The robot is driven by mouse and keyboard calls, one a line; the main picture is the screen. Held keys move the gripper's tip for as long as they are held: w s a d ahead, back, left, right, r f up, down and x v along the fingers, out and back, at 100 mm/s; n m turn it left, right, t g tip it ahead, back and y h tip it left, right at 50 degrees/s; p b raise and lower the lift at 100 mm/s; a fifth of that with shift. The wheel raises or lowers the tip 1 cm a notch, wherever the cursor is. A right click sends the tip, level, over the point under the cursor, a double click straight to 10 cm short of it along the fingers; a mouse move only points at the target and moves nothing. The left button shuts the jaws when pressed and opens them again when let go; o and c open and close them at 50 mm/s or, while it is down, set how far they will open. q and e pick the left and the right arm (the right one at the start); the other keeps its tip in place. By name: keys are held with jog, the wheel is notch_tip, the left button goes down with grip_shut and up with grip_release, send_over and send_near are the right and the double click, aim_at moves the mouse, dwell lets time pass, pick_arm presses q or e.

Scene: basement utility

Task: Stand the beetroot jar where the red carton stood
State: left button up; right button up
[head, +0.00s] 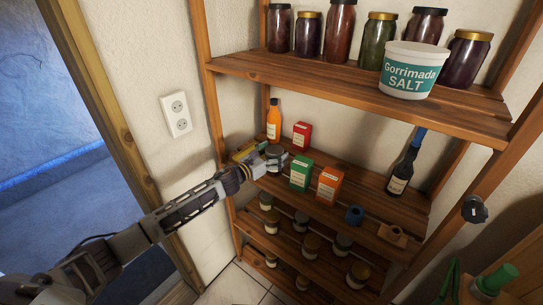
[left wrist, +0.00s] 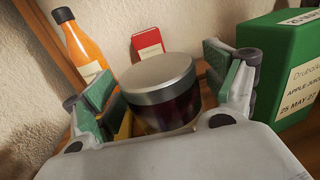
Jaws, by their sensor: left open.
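The beetroot jar (left wrist: 163,97) is dark red with a grey lid. It stands upright on the middle shelf, between the open fingers of my left gripper (left wrist: 158,92). In the head view the jar (head: 276,155) shows just beyond the fingers of the left gripper (head: 266,164), partly covered by them. A small red carton (head: 301,136) stands farther back on the same shelf; it also shows behind the jar in the left wrist view (left wrist: 148,44). My right gripper is not in view.
An orange bottle (head: 273,120) stands at the back left. A yellow item (head: 243,152) lies left of the jar. A green carton (head: 301,172) and an orange carton (head: 329,186) stand to the right. The shelf above (head: 340,83) holds several jars and a salt tub (head: 411,72).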

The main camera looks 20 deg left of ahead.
aim_at(268, 158)
pick_arm(q)
jog(key=shift+r, duration=0.15)
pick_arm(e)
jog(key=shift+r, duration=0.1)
pick_arm(q)
jog(key=shift+v, duration=2.25)
jog(key=shift+b+v, duration=0.6)
jog(key=shift+v, duration=1.15)
jog(key=shift+b+v, duration=0.35)
jog(key=shift+v, duration=1.65)
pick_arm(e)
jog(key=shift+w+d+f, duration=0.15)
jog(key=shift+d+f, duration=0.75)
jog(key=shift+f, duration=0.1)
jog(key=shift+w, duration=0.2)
